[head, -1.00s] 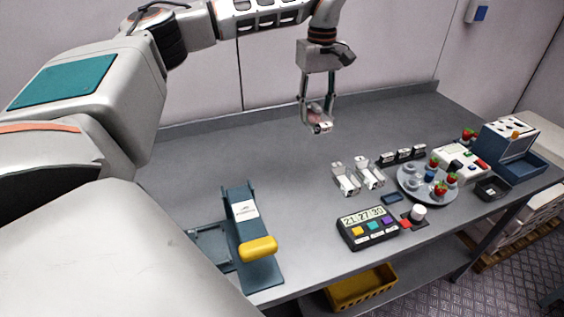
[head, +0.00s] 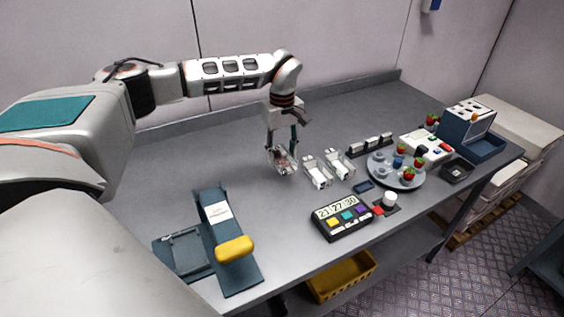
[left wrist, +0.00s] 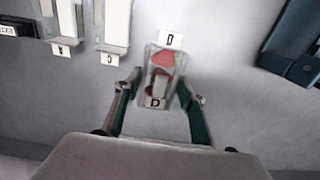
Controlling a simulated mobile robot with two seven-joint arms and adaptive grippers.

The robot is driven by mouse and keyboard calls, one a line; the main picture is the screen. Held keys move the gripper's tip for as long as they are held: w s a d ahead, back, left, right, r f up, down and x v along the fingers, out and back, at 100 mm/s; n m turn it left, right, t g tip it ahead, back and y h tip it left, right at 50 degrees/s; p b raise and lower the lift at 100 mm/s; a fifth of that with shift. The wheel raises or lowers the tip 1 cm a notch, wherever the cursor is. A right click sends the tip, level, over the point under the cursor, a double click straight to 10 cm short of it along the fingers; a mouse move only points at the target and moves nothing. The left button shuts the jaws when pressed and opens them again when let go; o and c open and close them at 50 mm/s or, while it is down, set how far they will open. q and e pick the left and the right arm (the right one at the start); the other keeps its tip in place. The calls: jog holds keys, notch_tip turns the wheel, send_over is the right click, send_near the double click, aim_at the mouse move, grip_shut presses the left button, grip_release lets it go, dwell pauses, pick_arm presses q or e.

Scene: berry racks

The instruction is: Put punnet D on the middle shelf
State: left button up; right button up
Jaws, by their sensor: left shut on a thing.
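Punnet D (head: 284,165) is a small clear punnet with red berries inside. I cannot tell whether the punnet touches the bench. My right gripper and the middle shelf are not in view.
Two white-and-grey holders (head: 317,172) stand right of the punnet. A timer (head: 341,217), a round grey plate (head: 397,182) with berries and a blue box machine (head: 466,127) are further right. A blue stand with a yellow handle (head: 235,249) is at front left. The bench's back left is clear.

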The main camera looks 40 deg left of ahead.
pick_arm(q)
jog(key=shift+f, duration=1.85)
jog(key=shift+f, duration=0.1)
jog(key=o, duration=1.2)
